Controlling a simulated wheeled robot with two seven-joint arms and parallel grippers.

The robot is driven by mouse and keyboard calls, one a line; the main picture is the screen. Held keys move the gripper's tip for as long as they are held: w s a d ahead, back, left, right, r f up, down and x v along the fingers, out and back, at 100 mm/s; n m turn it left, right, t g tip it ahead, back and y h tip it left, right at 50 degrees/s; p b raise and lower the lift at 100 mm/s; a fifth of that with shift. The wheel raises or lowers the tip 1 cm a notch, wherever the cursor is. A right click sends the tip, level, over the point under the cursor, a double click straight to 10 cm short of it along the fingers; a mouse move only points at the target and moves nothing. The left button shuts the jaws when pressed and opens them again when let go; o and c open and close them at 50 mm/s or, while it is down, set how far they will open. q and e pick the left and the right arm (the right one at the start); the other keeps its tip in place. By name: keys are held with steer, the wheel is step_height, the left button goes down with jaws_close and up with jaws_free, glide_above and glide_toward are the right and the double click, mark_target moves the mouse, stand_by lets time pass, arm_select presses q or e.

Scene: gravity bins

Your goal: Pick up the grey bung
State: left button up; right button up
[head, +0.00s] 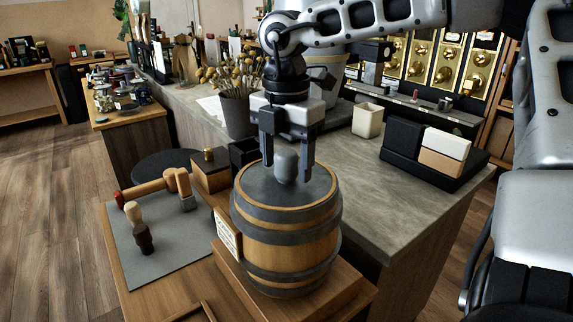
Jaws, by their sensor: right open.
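The grey bung (286,166) stands upright at the top of the wooden barrel (290,243), which has dark hoops and a dark top. My right gripper (287,172) points straight down over the barrel top. Its two fingers are open, one on each side of the bung, with visible gaps beside it. I cannot tell whether the fingertips touch the barrel top. My left gripper is not in view.
A grey mat (160,262) left of the barrel holds a wooden mallet (160,186) and small dark and pale turned pieces. A small wooden box (210,172) stands close behind. On the counter are a plant pot (238,115), a cream cup (367,120) and a dark tray (432,173).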

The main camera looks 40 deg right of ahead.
steer(key=shift+f, duration=0.55)
steer(key=c, duration=1.3)
steer(key=shift+r, duration=0.15)
step_height(320, 180, up, 10)
steer(key=shift+f+b, duration=0.1)
steer(key=shift+b, duration=0.45)
